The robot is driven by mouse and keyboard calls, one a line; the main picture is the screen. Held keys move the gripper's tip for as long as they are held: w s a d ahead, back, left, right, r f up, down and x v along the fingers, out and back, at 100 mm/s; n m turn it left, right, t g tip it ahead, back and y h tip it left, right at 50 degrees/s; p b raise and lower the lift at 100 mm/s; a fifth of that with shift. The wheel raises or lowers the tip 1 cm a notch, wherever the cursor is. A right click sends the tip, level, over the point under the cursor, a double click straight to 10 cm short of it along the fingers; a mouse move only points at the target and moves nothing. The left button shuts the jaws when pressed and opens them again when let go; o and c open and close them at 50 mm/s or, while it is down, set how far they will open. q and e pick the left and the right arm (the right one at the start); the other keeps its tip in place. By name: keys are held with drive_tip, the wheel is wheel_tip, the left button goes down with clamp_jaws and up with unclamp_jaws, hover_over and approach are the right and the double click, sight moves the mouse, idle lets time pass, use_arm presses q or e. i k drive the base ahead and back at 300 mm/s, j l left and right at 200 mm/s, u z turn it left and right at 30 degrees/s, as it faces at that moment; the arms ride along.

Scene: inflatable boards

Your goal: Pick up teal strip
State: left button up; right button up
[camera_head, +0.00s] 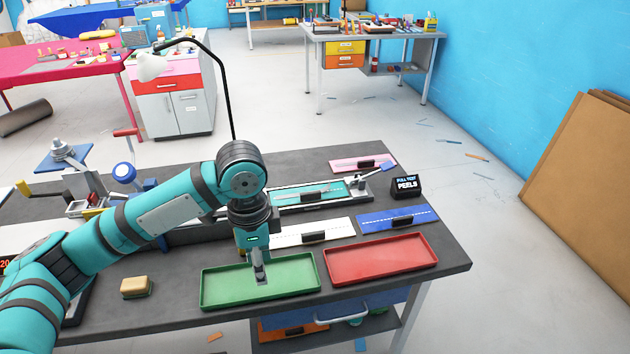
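A teal strip (328,188) lies in a long metal fixture (285,208) at the middle back of the dark workbench. A grey bar-like part lies over it, and my arm hides the fixture's left part. My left gripper (260,275) points down over the green tray (290,285), in front of the fixture and apart from the strip. The fingers are small and seen nearly edge-on, so their opening is unclear. No strip shows in them. My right gripper is not in view.
White (340,228), blue (420,215) and pink (345,164) strips with black clips lie around the fixture. A red tray (380,260) stands right of the green one. A black sign (406,186) stands at the right edge, and a tan block (135,287) at front left.

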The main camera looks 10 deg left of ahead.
sight(282, 198)
drive_tip(key=i, duration=1.4)
